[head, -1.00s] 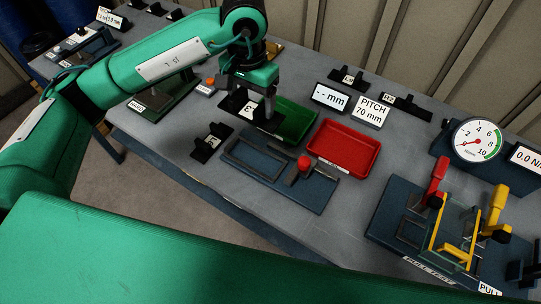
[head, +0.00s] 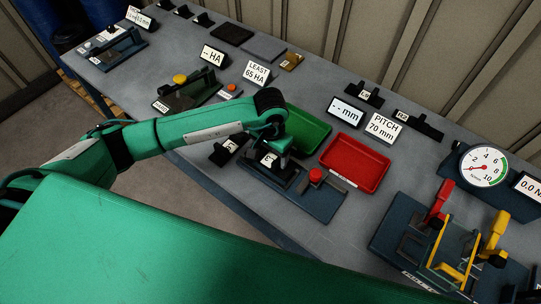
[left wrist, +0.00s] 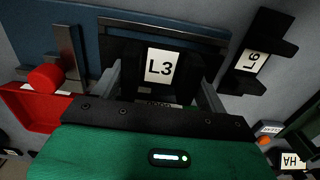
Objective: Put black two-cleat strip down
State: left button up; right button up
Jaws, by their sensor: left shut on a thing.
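My left gripper (head: 283,150) is shut on the black two-cleat strip (head: 266,172), which carries a white label. In the left wrist view the strip (left wrist: 160,88) reads L3 and lies between the fingers. It is over the rectangular frame at the left end of the blue fixture (head: 322,207); I cannot tell whether it touches the fixture. The fixture (left wrist: 112,22) also shows behind it in the left wrist view. The fixture has a red knob (head: 316,175) to the right of the strip. My right gripper is not in view.
Another black strip (head: 226,150), labelled L6 in the left wrist view (left wrist: 255,62), lies just left. A green tray (head: 306,125) and a red tray (head: 356,163) stand behind the fixture. A clamp rig with red and yellow levers (head: 455,245) stands at right.

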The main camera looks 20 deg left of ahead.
aim_at(270, 159)
pick_arm(q)
notch_tip(270, 159, down, 2)
jog(key=shift+f+p, duration=0.2)
jog(key=shift+p, duration=0.15)
jog(key=shift+f, duration=0.25)
jog(key=shift+f+b, duration=0.2)
jog(key=shift+b, duration=0.15)
jog(key=o, duration=1.1)
jog(key=shift+r, duration=0.1)
jog(key=shift+c, duration=0.2)
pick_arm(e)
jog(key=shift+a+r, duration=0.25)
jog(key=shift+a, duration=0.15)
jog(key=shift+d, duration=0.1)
